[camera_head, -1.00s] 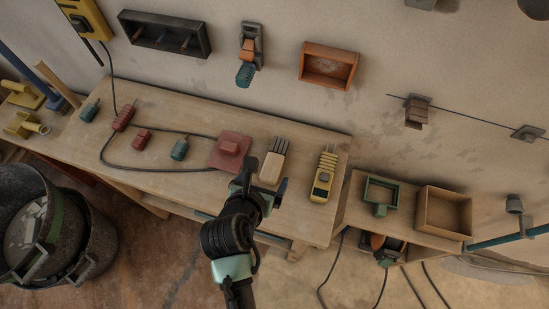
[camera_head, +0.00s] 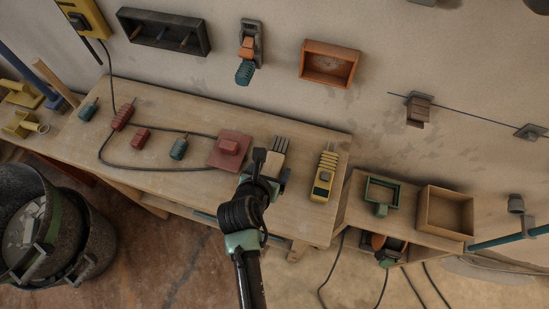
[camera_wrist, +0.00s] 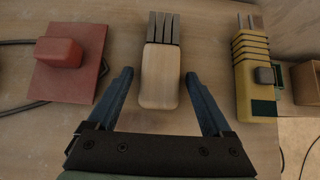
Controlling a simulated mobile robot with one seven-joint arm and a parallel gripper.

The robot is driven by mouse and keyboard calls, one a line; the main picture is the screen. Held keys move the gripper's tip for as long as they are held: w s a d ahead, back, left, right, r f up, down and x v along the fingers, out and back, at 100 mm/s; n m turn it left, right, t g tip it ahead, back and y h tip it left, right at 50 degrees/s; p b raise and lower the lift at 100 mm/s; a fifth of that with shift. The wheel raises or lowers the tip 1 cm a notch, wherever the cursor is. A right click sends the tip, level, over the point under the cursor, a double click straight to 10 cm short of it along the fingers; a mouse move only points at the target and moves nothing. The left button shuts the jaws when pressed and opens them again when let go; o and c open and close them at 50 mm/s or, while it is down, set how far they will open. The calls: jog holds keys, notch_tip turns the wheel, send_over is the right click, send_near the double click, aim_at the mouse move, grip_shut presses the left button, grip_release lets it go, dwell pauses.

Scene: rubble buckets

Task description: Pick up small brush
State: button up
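The small brush (camera_wrist: 160,77) has a pale wooden handle and grey bristle strips, and lies on the workbench with its bristles toward the wall. In the head view the brush (camera_head: 280,146) is partly hidden behind my gripper (camera_head: 268,170). In the wrist view my gripper (camera_wrist: 158,100) is open. Its two blue-grey fingers stand on either side of the handle's near end, with a gap on both sides. The fingers do not touch the brush in that view.
A red plate with a block (camera_head: 228,150) lies left of the brush. A yellow tool (camera_head: 325,176) lies to its right. A black cable (camera_head: 150,167) loops across the bench (camera_head: 190,190) on the left. Dark buckets (camera_head: 90,245) stand on the floor at lower left.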

jog(key=c, duration=1.2)
jog(key=shift+r, duration=0.1)
notch_tip(320, 180, up, 10)
jog(key=shift+f+p, duration=0.1)
jog(key=shift+p, duration=0.6)
jog(key=o, duration=0.7)
grip_shut()
